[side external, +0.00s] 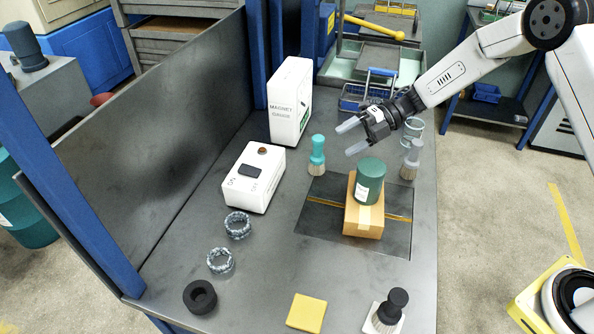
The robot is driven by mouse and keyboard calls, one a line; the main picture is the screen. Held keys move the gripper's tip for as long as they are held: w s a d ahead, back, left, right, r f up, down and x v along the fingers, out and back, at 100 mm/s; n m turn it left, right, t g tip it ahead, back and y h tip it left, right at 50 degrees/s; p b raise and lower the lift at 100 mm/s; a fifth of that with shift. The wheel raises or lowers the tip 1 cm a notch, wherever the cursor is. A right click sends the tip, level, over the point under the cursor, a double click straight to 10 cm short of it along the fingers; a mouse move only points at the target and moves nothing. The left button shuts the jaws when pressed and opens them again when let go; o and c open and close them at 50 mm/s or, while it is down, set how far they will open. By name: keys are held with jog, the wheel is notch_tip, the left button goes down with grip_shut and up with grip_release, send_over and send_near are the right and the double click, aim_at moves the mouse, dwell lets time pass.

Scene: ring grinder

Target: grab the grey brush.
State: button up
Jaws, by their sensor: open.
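The grey brush (411,159) stands upright with its bristles down near the right edge of the grey table (262,291), to the right of the cardboard box. My gripper (349,138) is open and empty. It hangs above the table, pointing left, above and to the left of the grey brush, between it and the teal brush. A teal brush (317,155) stands farther left. A black-handled brush (386,311) stands on a white base at the front right.
A green cylinder (369,181) stands on a cardboard box (363,219) close below my gripper. A glass jar (413,129) is behind the grey brush. A white switch box (254,177) and a tall white box (289,103) are left. Rings and a yellow pad (307,313) lie in front.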

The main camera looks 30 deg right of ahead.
jog(key=s+d+m+t, duration=0.1)
jog(key=s+d+m, duration=0.2)
jog(key=d+m, duration=0.75)
jog(key=s+d+m+t, duration=0.1)
jog(key=s+d+m, duration=0.2)
jog(key=d+m, duration=0.75)
jog(key=n, duration=0.3)
send_near(406, 162)
notch_tip(406, 162, up, 3)
jog(key=a, duration=0.2)
jog(key=shift+h, duration=0.3)
jog(key=shift+w+x, duration=0.2)
jog(key=shift+x, duration=3.85)
jog(key=shift+d, duration=0.1)
grip_shut()
